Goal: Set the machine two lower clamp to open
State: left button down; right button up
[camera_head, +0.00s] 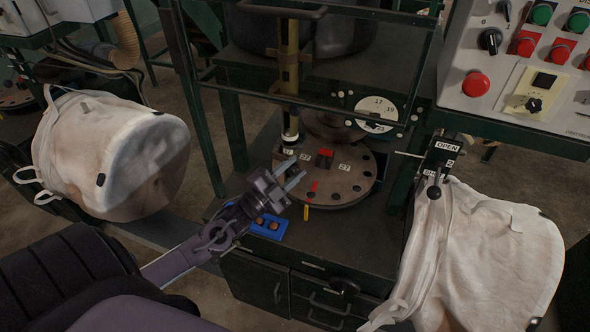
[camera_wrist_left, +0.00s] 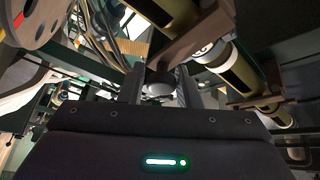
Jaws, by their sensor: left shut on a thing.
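A black clamp plate labelled OPEN (camera_head: 446,147), with a 2 below it, is at the right in the head view. A lever with a black ball knob (camera_head: 434,192) hangs at it, beside the white bag. My left gripper (camera_head: 293,174) is in front of the round plate of the machine, well left of the lever. Its fingers are shut on a grey rounded thing (camera_wrist_left: 158,90), seen between them in the left wrist view. What that thing is, I cannot tell. My right gripper is not in view.
A white bag (camera_head: 490,260) hangs at the right, another white bag (camera_head: 105,150) at the left. The round plate (camera_head: 345,185) with numbered marks sits on the dark machine. A control panel with a red button (camera_head: 475,84) is at the upper right. A blue button box (camera_head: 268,227) lies near my gripper.

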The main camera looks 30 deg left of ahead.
aim_at(288, 171)
pick_arm(q)
jog(key=m+h, duration=0.1)
jog(key=s+g+h+b, duration=0.1)
jog(key=shift+a+m+h, duration=0.4)
jog(key=m+g+h+b, duration=0.1)
jog(key=h+b, duration=0.1)
jog(key=s+a+m+g+h+b, duration=0.1)
jog(key=m+g+h, duration=0.1)
jog(key=s+a+m+g+h+b, duration=0.1)
jog(key=h+b, duration=0.1)
jog(key=shift+f+m+h+b, duration=0.2)
jog(key=shift+m+h+b, duration=0.1)
jog(key=shift+h, duration=0.1)
jog(key=shift+s+a+r+m+g+h+b, duration=0.2)
jog(key=shift+a+m+g+h+b, duration=0.35)
jog(key=shift+g+b, duration=0.65)
jog(key=shift+s+a+r+m+g+h+b, duration=0.1)
jog(key=shift+s+a+m+g+h+b, duration=0.2)
jog(key=shift+m+g+h+b, duration=0.85)
jog(key=shift+s+a+r+m+g+h+b, duration=0.25)
jog(key=shift+a+g+b, duration=0.35)
jog(key=shift+b, duration=1)
jog(key=shift+d, duration=0.15)
jog(key=c, duration=1.1)
grip_release()
jog(key=shift+f, duration=0.1)
jog(key=shift+c, duration=0.2)
jog(key=shift+f, duration=0.1)
jog(key=shift+d, duration=0.1)
